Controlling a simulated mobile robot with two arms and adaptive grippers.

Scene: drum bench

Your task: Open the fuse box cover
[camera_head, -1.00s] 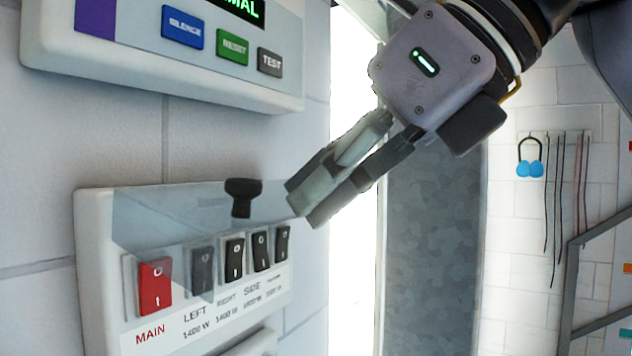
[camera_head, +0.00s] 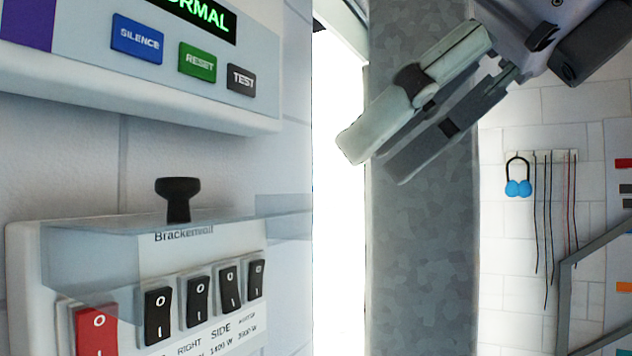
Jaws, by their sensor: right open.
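The fuse box (camera_head: 25,290) is on the white wall at lower left, cut off by the bottom edge. Its clear cover (camera_head: 285,204) stands out from the box above the switches, seen nearly edge-on and looking raised. A black knob (camera_head: 179,198) sticks up from the cover. Below it show a red switch (camera_head: 96,328) and several black switches (camera_head: 158,314). My right gripper (camera_head: 375,162) is at upper centre, to the right of the knob and clear of it. Its fingers are apart and hold nothing. My left gripper is not in view.
A panel with blue, green and dark buttons (camera_head: 197,61) juts from the wall just above the fuse box. A bright opening (camera_head: 340,250) lies to its right. Cables and a blue item (camera_head: 518,188) hang on the far wall. A grey frame (camera_head: 565,290) stands at lower right.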

